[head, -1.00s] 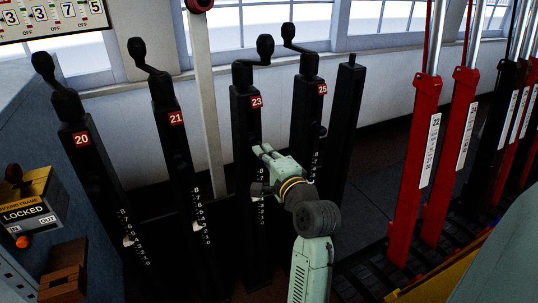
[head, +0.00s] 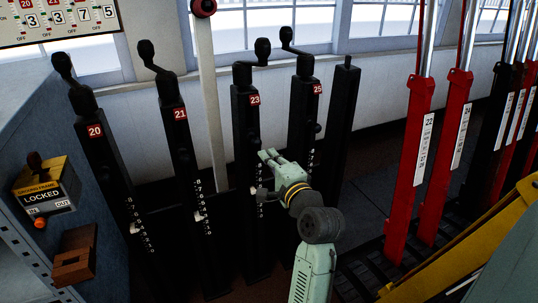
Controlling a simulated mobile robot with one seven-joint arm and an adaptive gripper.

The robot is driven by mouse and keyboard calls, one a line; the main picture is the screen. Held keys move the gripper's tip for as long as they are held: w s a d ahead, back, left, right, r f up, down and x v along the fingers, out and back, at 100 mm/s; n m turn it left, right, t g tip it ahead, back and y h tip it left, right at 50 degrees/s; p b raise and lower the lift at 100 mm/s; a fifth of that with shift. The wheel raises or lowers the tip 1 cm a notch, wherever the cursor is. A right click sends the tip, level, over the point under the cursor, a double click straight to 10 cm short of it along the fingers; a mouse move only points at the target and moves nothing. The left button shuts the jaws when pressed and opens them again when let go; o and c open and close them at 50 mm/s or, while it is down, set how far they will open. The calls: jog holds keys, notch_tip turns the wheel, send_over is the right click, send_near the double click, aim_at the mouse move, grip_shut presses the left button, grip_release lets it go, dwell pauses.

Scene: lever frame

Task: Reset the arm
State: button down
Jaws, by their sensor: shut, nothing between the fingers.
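My arm, pale green with a dark wrist and a yellow ring (head: 293,192), reaches up from the bottom of the head view. My gripper (head: 264,158) is shut and empty. It shows in front of the black post numbered 23 (head: 246,120), beside its scale of white numbers. I cannot tell whether it touches the post. A black crank handle (head: 262,48) tops that post.
Black cranked posts 20 (head: 95,155), 21 (head: 178,140) and 25 (head: 303,100) stand around. Red levers (head: 410,150) stand at right, with a yellow rail (head: 470,235) in front. A "LOCKED" box (head: 45,195) and a brown wooden block (head: 76,258) are at left.

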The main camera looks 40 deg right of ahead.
jog(key=v, duration=0.8)
jog(key=shift+b, duration=0.45)
jog(key=shift+s+f, duration=0.1)
jog(key=shift+f, duration=0.05)
